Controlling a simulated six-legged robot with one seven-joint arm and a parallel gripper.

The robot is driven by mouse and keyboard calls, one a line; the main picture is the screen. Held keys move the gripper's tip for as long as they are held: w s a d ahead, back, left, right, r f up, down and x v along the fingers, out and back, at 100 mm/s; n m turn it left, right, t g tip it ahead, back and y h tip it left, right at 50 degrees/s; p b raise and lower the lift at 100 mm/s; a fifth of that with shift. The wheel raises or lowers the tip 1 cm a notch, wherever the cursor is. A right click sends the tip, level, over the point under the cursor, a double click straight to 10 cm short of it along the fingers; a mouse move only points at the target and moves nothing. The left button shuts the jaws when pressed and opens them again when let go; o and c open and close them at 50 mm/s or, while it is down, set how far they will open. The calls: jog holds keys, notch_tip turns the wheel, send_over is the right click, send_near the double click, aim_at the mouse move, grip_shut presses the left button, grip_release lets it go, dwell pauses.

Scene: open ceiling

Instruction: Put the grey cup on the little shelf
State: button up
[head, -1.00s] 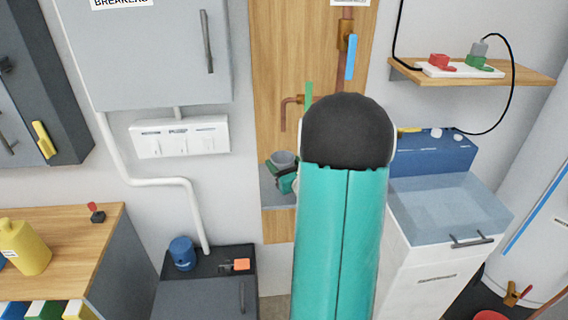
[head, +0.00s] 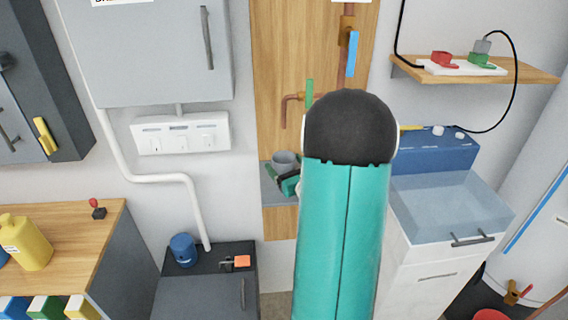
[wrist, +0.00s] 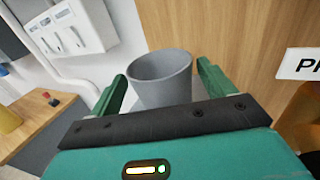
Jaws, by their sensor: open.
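The grey cup (head: 284,161) stands upright on or just over the little shelf (head: 268,188), a small grey ledge on the wooden panel. My gripper (head: 284,178) is at the cup, partly hidden behind my dark and teal arm. In the wrist view the cup (wrist: 163,80) sits between the two green fingers of my gripper (wrist: 163,83). The fingers are open, one on each side of it, with a gap at least on the left. The cup's base is hidden by the gripper body, so its contact with the shelf cannot be seen fully.
Copper pipes with a green handle (head: 309,92) and a blue handle (head: 353,54) run on the panel above. A white switch box (head: 181,134) is at left.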

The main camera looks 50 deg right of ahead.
jog(key=v, duration=1.1)
jog(key=w+a+r+n+g+y, duration=0.2)
jog(key=a+n+y, duration=0.35)
jog(key=a, duration=0.35)
jog(key=w+a+r+n+g+y, duration=0.1)
jog(key=w+a+n+g+y, duration=0.1)
jog(key=a+n+y, duration=0.5)
jog(key=w+a+r+n+g+y, duration=0.15)
jog(key=a+n, duration=0.35)
jog(key=a, duration=0.6)
jog(key=s+a+n+g+h, duration=0.3)
jog(key=s+a+n+g, duration=0.6)
jog(key=n, duration=0.4)
jog(key=r+n+t+h, duration=0.1)
jog(key=n+h, duration=0.1)
jog(key=n, duration=0.1)
jog(key=s+r+n+t+h, duration=0.1)
jog(key=r+n+h, duration=0.1)
jog(key=n, duration=0.1)
jog(key=d+r+n+t+h, duration=0.1)
jog(key=r+n, duration=0.1)
jog(key=n, duration=0.1)
jog(key=shift+s+r+h, duration=0.15)
jog(key=shift+s+h, duration=0.25)
jog(key=shift+d, duration=0.1)
